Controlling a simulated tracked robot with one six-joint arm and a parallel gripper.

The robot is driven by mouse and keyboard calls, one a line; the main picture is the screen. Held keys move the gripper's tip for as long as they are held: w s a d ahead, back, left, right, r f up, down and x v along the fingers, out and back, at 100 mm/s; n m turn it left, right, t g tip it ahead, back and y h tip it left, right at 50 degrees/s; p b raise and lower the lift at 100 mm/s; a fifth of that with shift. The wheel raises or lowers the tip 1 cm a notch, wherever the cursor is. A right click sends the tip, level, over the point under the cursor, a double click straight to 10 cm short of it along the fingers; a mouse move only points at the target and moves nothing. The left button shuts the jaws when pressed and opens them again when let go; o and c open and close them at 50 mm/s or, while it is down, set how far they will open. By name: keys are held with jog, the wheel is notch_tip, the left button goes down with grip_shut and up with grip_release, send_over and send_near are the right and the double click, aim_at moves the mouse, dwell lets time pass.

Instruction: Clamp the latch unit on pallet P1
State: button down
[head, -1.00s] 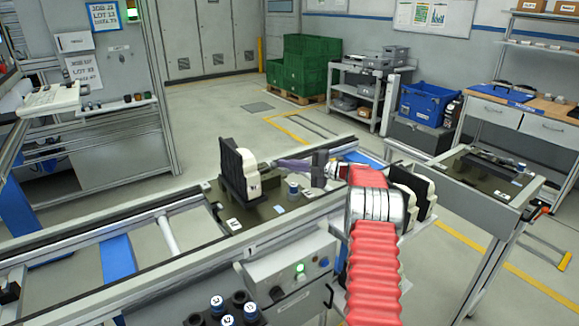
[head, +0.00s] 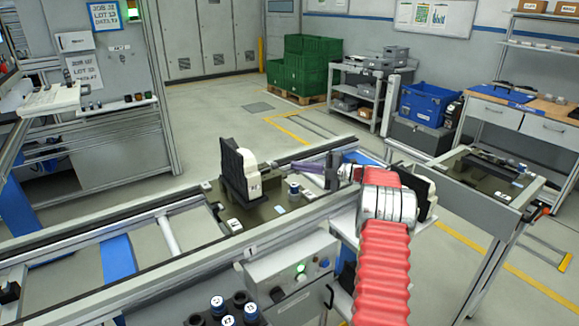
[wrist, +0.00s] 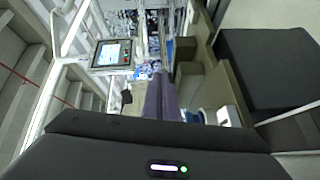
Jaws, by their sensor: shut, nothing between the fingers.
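In the head view, an olive-dark pallet plate (head: 262,212) with small white labels sits on the conveyor rails. An upright black-and-white block (head: 238,170) stands at its left end. I cannot tell for sure whether it is the latch unit. A second black-and-white block (head: 421,186) is at the right, partly behind my arm. A blue-topped knob (head: 294,191) stands on the plate between them. My gripper (head: 300,166) points left above the plate, its purple fingers apart from the left block. In the wrist view, the fingers (wrist: 161,98) are together and empty, left of olive blocks (wrist: 203,88).
Another pallet (head: 485,170) lies on the right-hand conveyor. A screen (wrist: 112,54) shows in the wrist view.

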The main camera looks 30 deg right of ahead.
jog(key=shift+v, duration=1.5)
jog(key=w+a+r+m+t+h, duration=0.2)
jog(key=w+a+r+m+h, duration=0.15)
jog(key=r, duration=0.45)
jog(key=w+a+r+m+t+h, duration=0.2)
jog(key=w+r+m+h, duration=0.15)
jog(key=r, duration=0.55)
jog(key=s+a+r+m+h, duration=0.5)
jog(key=a+r+m+h, duration=0.15)
jog(key=a+r, duration=0.2)
jog(key=s+a+f+m+g+y, duration=0.1)
jog(key=s+a+f+m+g, duration=0.2)
jog(key=s, duration=1.1)
jog(key=s+a+f+m+g+y, duration=0.1)
jog(key=s+a+f+m+g, duration=0.2)
jog(key=s+a+f, duration=0.7)
jog(key=s+a+f+m+g+y, duration=0.1)
jog(key=s+a+f+m+g, duration=0.2)
jog(key=s+a, duration=1)
jog(key=s+f+g, duration=0.3)
jog(key=s, duration=0.3)
jog(key=shift+a+f+m, duration=0.15)
jog(key=shift+f+m, duration=0.2)
jog(key=shift+f, duration=0.05)
